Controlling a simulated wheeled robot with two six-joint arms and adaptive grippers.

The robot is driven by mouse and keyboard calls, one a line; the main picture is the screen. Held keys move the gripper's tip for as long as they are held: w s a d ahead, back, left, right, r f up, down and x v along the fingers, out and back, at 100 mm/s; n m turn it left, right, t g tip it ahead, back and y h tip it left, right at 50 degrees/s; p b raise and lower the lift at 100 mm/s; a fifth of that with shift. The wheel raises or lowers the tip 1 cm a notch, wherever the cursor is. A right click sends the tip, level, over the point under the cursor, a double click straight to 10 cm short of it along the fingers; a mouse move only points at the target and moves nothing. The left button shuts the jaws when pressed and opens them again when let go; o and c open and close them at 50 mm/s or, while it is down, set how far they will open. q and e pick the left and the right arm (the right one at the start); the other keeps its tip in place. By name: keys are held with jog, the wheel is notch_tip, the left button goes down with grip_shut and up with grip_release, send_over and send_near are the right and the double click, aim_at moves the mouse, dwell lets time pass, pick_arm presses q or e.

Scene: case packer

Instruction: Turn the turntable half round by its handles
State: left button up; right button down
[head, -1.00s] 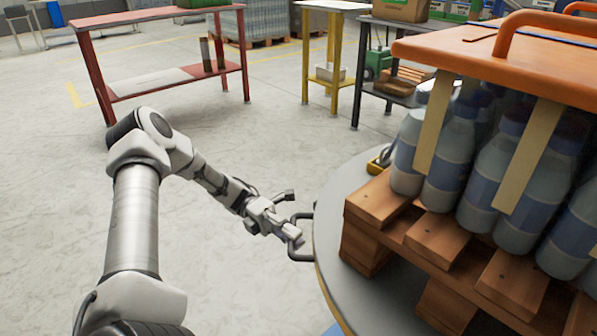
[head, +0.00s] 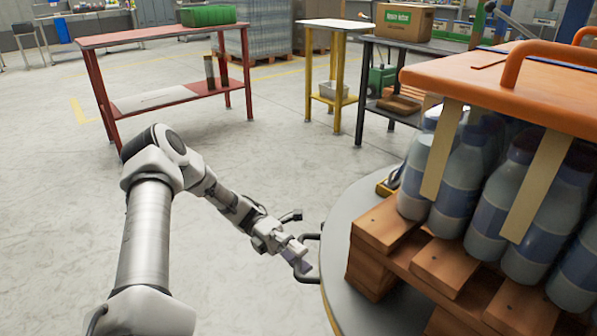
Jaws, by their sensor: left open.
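The grey round turntable (head: 343,258) is at the lower right, cut off by the frame's edge. On it stands a wooden pallet (head: 385,228) with several white and blue bottles (head: 456,182) under an orange top board (head: 480,85). A dark bar handle (head: 303,262) sticks out from the turntable's left rim. My left gripper (head: 297,250) is at this handle, open, with its fingers overlapping the bar in the picture. I cannot tell whether they touch it. My right gripper is not in view.
A red-framed table (head: 160,33) with a green crate (head: 208,15) stands at the back left. A yellow-legged table (head: 335,26) and a dark table with a cardboard box (head: 404,22) stand behind the turntable. The floor (head: 60,220) at left is clear.

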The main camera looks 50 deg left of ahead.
pick_arm(q)
jog(key=shift+a, duration=0.1)
jog(key=a+f, duration=0.1)
jog(key=a, duration=0.6)
jog(key=shift+a, duration=0.15)
